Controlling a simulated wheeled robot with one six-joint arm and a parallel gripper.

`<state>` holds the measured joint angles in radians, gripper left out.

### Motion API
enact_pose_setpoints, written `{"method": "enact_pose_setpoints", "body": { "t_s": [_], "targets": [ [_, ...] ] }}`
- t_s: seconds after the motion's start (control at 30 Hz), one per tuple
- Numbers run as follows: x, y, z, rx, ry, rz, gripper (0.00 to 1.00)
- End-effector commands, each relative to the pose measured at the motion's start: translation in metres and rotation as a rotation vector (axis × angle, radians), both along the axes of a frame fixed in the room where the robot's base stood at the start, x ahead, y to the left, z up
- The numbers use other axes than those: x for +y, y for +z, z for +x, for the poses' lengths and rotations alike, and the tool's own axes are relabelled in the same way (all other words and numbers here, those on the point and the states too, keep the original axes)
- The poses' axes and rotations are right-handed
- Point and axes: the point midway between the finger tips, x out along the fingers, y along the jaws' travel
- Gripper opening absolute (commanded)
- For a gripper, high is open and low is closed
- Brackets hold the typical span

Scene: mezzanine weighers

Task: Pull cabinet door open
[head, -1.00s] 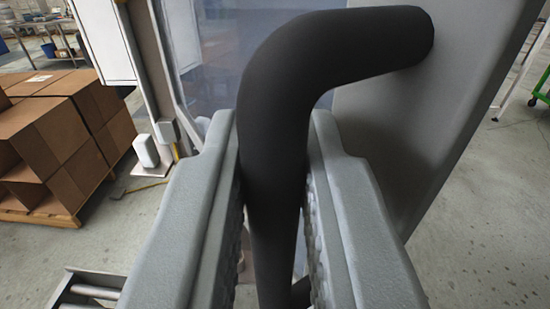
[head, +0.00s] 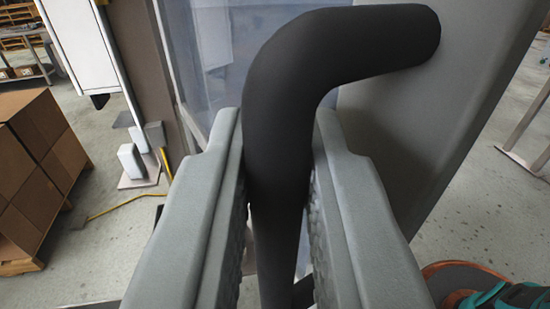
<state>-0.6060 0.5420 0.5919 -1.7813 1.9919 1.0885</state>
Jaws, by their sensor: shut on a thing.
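A thick black bent handle (head: 290,95) fills the middle of the head view. Its upper end joins a grey cabinet door (head: 400,150), which shows as a slanted panel at the right. My gripper (head: 278,165) has one grey finger on each side of the handle's upright part and is shut on it. The handle's lower end is partly hidden between the fingers. A clear pane in a frame (head: 212,55) shows behind the handle, left of the door. I cannot tell how wide the door stands open.
Stacked cardboard boxes (head: 35,175) stand on the floor at the left. A white post-mounted unit (head: 80,45) stands behind them, with a yellow cable (head: 125,203) on the floor. A round orange-rimmed item with teal and dark parts (head: 485,290) shows at the lower right.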

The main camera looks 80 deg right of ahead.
Motion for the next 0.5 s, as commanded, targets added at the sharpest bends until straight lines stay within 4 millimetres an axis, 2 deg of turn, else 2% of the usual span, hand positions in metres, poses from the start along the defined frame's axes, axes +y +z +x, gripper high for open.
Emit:
{"method": "enact_pose_setpoints", "body": {
  "t_s": [0.37,0.4,0.47,0.5],
  "targets": [
    [-0.0002,-0.0005,0.0007,0.001,-0.002,0.000,0.00],
    [-0.0003,-0.0005,0.0007,0.001,-0.002,0.000,0.22],
    [-0.0003,-0.0004,0.0007,0.001,-0.002,0.000,0.32],
    [-0.0003,-0.0004,0.0006,0.001,-0.001,0.000,0.32]
  ]
}}
